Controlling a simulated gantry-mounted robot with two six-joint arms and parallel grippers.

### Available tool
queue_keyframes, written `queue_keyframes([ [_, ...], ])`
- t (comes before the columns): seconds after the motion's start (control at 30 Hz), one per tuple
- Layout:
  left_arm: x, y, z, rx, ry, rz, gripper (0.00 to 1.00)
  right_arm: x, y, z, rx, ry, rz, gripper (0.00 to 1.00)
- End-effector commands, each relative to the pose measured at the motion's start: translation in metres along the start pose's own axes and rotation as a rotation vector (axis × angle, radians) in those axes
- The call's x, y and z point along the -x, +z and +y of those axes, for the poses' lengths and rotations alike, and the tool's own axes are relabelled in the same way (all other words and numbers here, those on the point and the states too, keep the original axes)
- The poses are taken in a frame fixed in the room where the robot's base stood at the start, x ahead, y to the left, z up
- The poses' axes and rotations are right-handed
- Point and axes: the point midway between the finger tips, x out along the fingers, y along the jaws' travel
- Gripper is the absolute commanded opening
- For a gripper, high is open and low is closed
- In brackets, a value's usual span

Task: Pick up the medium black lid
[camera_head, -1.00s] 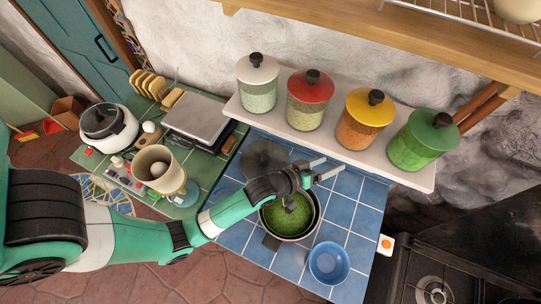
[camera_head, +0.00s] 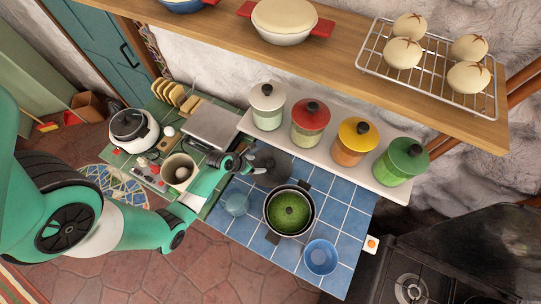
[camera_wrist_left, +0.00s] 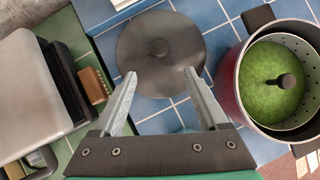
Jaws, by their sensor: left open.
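The black lid (camera_head: 272,168) is a flat dark round disc with a small knob, lying on the blue tiled counter between the jars' shelf and the pot. In the left wrist view the lid (camera_wrist_left: 160,62) lies ahead of the fingers, its knob up and centred between them. My left gripper (camera_head: 256,162) is open and empty at the lid's left side; in the wrist view its fingertips (camera_wrist_left: 160,74) overlap the lid's near part. Contact cannot be told. The gripper partly hides the lid in the head view. My right gripper is not in view.
A pot with green contents (camera_head: 289,211) stands right of the lid, with a blue bowl (camera_head: 321,257) nearer. Several lidded jars (camera_head: 309,125) line the shelf behind. A grey appliance (camera_head: 211,124) and a beige container (camera_head: 179,169) stand left. A clear glass (camera_head: 237,203) is close to my arm.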

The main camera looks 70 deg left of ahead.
Motion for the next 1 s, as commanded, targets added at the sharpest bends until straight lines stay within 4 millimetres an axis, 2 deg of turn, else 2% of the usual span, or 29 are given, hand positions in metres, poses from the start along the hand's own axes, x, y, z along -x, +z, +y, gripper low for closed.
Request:
queue_keyframes([
  [0.1, -0.028, -0.004, 0.000, -0.005, 0.001, -0.002, 0.76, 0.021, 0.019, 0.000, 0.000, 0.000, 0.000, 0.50],
  [0.23, -0.052, -0.003, 0.000, -0.006, 0.000, -0.003, 0.76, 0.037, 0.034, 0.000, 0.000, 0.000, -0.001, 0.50],
  [0.33, -0.061, -0.001, 0.000, -0.006, 0.001, -0.003, 0.76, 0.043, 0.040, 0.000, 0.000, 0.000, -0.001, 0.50],
  [0.53, -0.063, 0.002, 0.000, -0.006, 0.001, -0.003, 0.76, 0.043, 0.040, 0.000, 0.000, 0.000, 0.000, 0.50],
  [0.73, -0.097, 0.004, 0.000, -0.009, 0.001, -0.004, 0.76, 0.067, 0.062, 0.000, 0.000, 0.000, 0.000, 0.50],
  [0.9, -0.112, 0.007, 0.000, -0.007, 0.001, -0.002, 0.76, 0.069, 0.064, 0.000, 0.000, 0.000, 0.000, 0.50],
  [1.0, -0.113, 0.008, 0.000, -0.007, 0.001, -0.002, 0.76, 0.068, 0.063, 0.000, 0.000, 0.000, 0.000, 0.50],
])
